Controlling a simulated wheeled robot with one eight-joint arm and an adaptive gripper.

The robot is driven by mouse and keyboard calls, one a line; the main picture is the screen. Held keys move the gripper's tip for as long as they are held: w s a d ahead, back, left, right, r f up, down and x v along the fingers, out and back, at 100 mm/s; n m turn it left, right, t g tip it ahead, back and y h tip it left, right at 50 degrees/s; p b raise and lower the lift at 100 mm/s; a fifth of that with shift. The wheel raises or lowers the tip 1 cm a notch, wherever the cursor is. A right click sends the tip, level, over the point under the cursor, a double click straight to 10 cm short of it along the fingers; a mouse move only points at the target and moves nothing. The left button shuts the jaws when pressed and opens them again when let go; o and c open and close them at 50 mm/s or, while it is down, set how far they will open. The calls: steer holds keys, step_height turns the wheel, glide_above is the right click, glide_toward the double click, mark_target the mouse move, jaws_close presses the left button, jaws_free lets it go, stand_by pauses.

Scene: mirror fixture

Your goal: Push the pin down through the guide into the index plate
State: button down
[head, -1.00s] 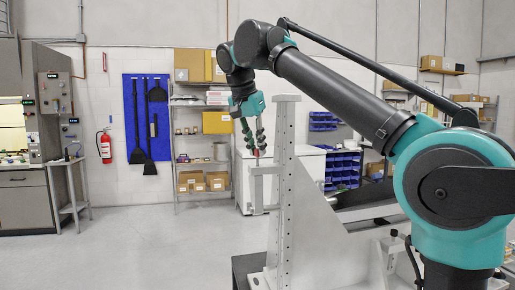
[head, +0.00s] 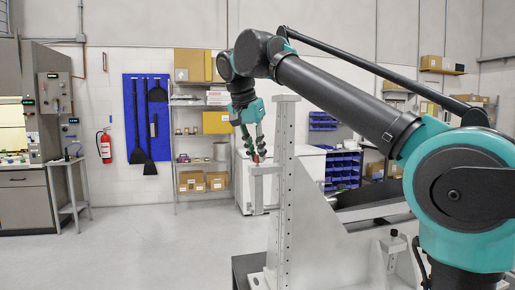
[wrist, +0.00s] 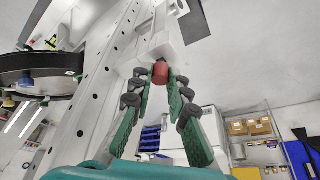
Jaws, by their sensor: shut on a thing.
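The pin shows as a small red head (wrist: 160,72) between my fingertips in the wrist view, and as a small red spot (head: 256,158) in the head view. My gripper (head: 256,150) comes from above and is shut on this head; its green finger pads (wrist: 161,84) press from both sides. The pin stands at the pale guide bracket (head: 264,170) on the side of the perforated post. The pin's shaft is hidden, so I cannot tell how deep it sits. I cannot clearly make out the index plate.
The tall pale perforated post (head: 284,190) stands close to the right of my gripper, with a sloping pale gusset (head: 325,210) behind it. A blue bin rack (head: 342,170) and loaded shelves (head: 202,150) stand farther back. The floor to the left is clear.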

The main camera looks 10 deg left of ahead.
steer(key=shift+f, duration=0.3)
steer(key=c, duration=1.4)
jaws_free()
steer(key=shift+r, duration=0.1)
steer(key=v, duration=1.1)
steer(key=shift+s+r, duration=0.25)
steer(key=shift+r, duration=0.1)
steer(key=shift+a, duration=0.1)
steer(key=shift+s, duration=0.15)
